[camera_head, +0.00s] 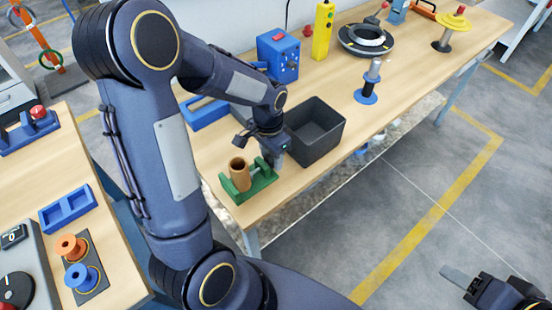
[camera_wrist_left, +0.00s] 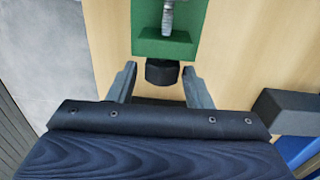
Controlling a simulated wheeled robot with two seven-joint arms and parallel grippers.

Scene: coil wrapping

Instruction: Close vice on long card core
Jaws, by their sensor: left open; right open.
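The green vice (camera_head: 262,184) stands near the front edge of the long wooden table, with the brown card core (camera_head: 239,172) upright between its jaws. I cannot tell whether the jaws touch the core. My left gripper (camera_head: 277,160) is open, low at the vice's right end. In the left wrist view, the green vice (camera_wrist_left: 163,47), its screw (camera_wrist_left: 168,18) and a dark knob (camera_wrist_left: 162,72) show. The knob lies between my left fingertips (camera_wrist_left: 160,78), apparently with gaps on both sides. The core is out of that view. My right gripper (camera_head: 462,278) is open and empty above the floor.
A dark open bin (camera_head: 330,128) stands close to the right of my left gripper. A blue tray (camera_head: 205,112) lies behind. Further back are a blue box (camera_head: 278,55), a yellow control box (camera_head: 323,30) and a blue-based post (camera_head: 367,90). Bare tabletop lies left of the vice.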

